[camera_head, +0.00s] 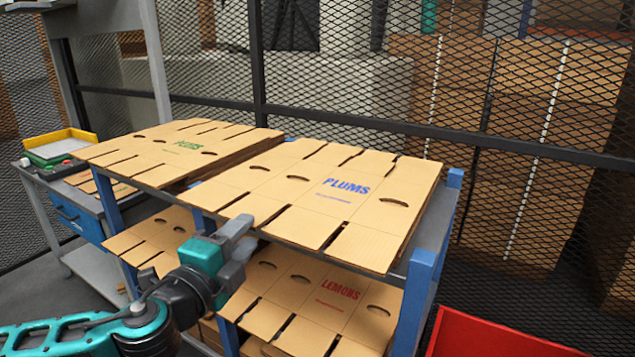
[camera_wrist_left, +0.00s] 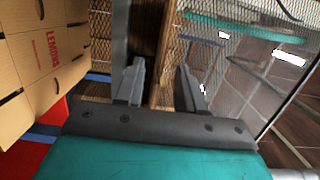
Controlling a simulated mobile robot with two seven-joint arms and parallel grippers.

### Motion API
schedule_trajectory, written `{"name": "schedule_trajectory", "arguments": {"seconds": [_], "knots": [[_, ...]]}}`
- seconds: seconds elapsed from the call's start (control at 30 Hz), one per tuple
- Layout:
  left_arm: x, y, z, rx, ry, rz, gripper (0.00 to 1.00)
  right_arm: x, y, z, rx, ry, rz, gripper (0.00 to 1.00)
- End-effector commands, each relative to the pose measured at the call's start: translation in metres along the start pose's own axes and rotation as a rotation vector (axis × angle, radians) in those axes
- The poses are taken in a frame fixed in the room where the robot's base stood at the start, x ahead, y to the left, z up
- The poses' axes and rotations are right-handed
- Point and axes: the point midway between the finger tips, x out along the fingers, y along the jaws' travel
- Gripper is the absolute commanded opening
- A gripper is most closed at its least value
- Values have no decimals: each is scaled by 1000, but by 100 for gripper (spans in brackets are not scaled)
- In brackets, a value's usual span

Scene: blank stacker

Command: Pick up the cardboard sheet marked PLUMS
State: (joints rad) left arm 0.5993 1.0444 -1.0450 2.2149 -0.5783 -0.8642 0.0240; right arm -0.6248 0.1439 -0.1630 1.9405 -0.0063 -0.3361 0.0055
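The cardboard sheet marked PLUMS (camera_head: 318,197) is tan with blue print, slots and oval hand holes. It lies flat on top of a stack on the right half of the rack's upper shelf. My left gripper (camera_head: 245,235) is in front of the rack, near the front-left corner of the PLUMS stack, apparently apart from it. In the left wrist view its two grey fingers (camera_wrist_left: 160,88) stand apart with nothing between them. The PLUMS print does not show in that view. My right gripper is not in view.
A sheet with green print (camera_head: 175,152) tops the stack on the left. LEMONS sheets (camera_head: 325,297) lie on the shelf below; they also show in the left wrist view (camera_wrist_left: 45,65). A blue rack post (camera_head: 418,290) stands at right, near a red bin (camera_head: 490,335). Mesh fencing stands behind.

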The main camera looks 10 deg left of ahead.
Motion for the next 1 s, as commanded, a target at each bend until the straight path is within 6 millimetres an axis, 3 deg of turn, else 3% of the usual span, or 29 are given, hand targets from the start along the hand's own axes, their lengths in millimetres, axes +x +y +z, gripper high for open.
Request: {"name": "schedule_trajectory", "arguments": {"seconds": [0.5, 0.77, 1.0], "knots": [[54, -1, -3, 0, -1, 0, 38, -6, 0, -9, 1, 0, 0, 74], [56, 0, -3, 0, 0, 1, 38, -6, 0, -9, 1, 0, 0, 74], [56, 0, -3, -1, -1, 1, 17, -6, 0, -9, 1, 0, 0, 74]]}}
